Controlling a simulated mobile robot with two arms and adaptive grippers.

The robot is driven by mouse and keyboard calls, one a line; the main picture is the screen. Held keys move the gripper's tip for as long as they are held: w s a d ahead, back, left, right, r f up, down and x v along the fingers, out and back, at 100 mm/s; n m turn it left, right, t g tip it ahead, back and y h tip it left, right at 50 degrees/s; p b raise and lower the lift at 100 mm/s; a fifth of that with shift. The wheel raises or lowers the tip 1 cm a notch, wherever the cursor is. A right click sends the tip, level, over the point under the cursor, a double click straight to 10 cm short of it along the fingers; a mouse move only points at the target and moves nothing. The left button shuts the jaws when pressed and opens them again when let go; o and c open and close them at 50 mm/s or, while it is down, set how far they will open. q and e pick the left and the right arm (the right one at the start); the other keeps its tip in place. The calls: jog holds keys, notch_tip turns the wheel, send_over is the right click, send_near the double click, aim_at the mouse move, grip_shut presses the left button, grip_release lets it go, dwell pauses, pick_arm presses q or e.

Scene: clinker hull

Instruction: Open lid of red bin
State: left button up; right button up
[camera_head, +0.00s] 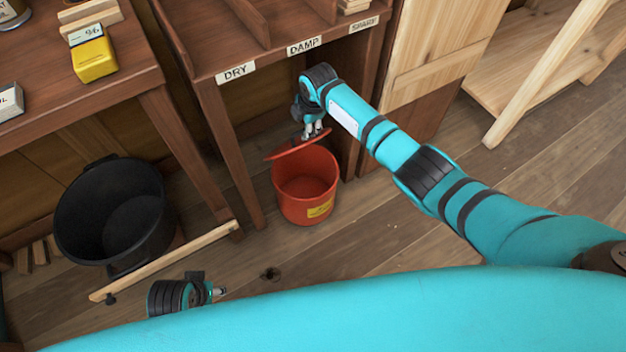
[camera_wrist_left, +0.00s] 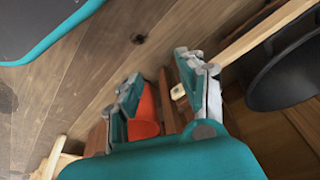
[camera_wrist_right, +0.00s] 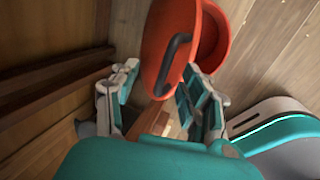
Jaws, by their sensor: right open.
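The red bin (camera_head: 305,195) stands on the floor under the labelled desk, with a yellow label on its front. Its red lid (camera_head: 290,149) is tilted up at the back of the rim, and the bin's inside shows. The right wrist view shows the lid (camera_wrist_right: 160,30) with its black handle (camera_wrist_right: 174,62). The lid lies in front of the fingertips; contact is unclear. My left gripper (camera_head: 218,292) is low at the front left, open and empty; its wrist view shows the bin (camera_wrist_left: 146,108) beyond it.
A black tub (camera_head: 115,215) stands at the left, with a wooden strip (camera_head: 170,258) on the floor before it. The desk's leg (camera_head: 232,160) is close to the bin's left side. A wooden panel (camera_head: 425,60) stands at the right. Floor right of the bin is clear.

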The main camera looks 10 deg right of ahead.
jog(key=p+v, duration=0.2)
jog(key=p, duration=0.1)
jog(key=shift+r, duration=0.15)
pick_arm(q)
jog(key=s+f+p, duration=0.1)
jog(key=s+f, duration=0.3)
jog(key=f, duration=0.4)
jog(key=s+a+f+g+p, duration=0.1)
jog(key=s+f, duration=0.3)
jog(key=f, duration=0.4)
jog(key=shift+s, duration=0.4)
pick_arm(e)
jog(key=shift+v, duration=0.9)
pick_arm(q)
jog(key=shift+a+f, duration=0.1)
